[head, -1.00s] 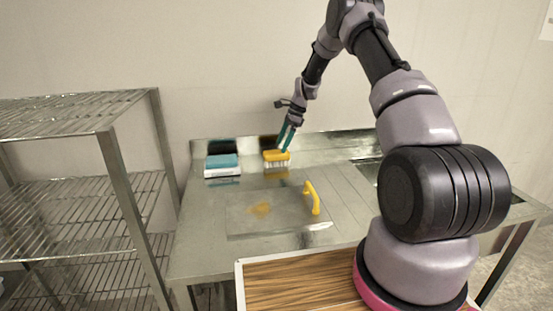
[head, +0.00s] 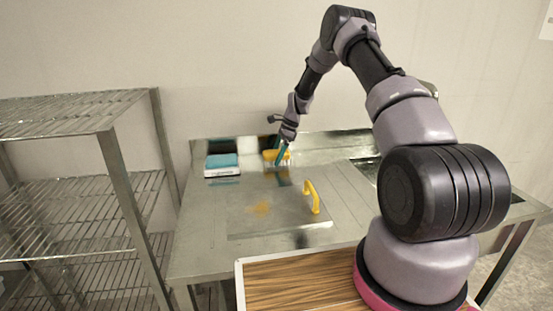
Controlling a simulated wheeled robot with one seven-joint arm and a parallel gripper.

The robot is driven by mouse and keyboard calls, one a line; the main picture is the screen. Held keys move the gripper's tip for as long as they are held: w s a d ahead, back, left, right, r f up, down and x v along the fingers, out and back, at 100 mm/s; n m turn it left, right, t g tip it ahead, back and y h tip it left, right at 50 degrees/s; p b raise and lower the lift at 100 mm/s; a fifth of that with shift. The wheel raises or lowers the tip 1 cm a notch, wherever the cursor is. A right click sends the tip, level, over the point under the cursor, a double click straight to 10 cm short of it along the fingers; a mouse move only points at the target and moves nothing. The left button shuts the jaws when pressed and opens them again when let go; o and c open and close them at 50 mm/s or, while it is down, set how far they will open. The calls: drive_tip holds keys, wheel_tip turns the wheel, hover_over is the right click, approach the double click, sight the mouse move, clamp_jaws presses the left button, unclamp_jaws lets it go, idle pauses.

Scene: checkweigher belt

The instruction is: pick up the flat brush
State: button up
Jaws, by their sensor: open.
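The flat brush (head: 270,155) has a yellow top and pale bristles. It stands at the back of the steel table, near the backsplash. My gripper (head: 279,158) has teal fingers pointing down and is open. The fingers are at the brush and cover part of it in this view. I cannot tell whether they straddle it or only stand in front of it.
A blue-and-white block (head: 222,164) sits left of the brush. A clear plate (head: 262,225) with a yellow-brown smear and a yellow handle (head: 312,197) lies in front. A wire shelf (head: 75,105) stands at the left. The table's left front is clear.

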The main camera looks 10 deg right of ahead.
sight(277, 151)
drive_tip(key=shift+f, duration=0.25)
idle(0.3)
drive_tip(key=c, duration=1.5)
drive_tip(key=shift+r, duration=0.15)
wheel_tip(277, 151, up, 10)
drive_tip(key=shift+r, duration=0.15)
